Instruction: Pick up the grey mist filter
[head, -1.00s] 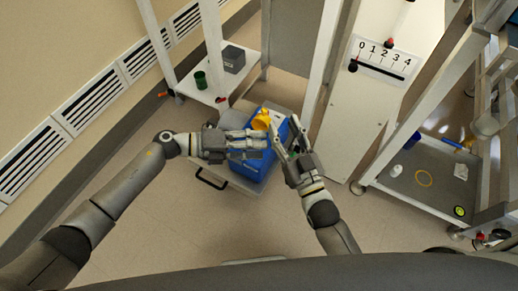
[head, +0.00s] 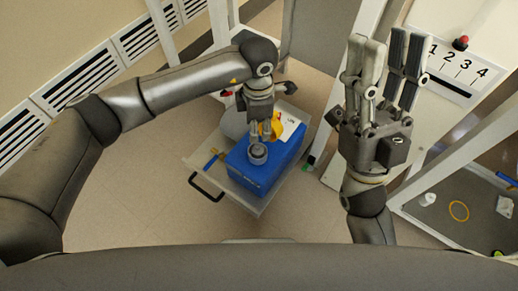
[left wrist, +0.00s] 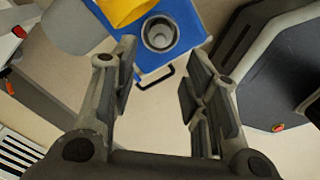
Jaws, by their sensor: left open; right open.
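The grey mist filter appears to be the small grey round cup-like piece (head: 257,154) on top of the blue box (head: 262,178). It also shows in the left wrist view (left wrist: 160,34), beyond the fingertips at the top of the picture. My left gripper (head: 260,134) is open and points down just behind the filter in the head view. In the left wrist view nothing is between its fingers, and the filter is apart from them. My right gripper (head: 380,46) is open and empty, raised to the right with its fingers pointing up the picture.
A yellow curved piece (head: 278,124) stands on the box close to my left fingers. The box sits on a low cart with a black handle (head: 206,188). A pale rounded object (head: 233,122) is left of the box. A numbered panel (head: 462,65) is at right. Floor left is clear.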

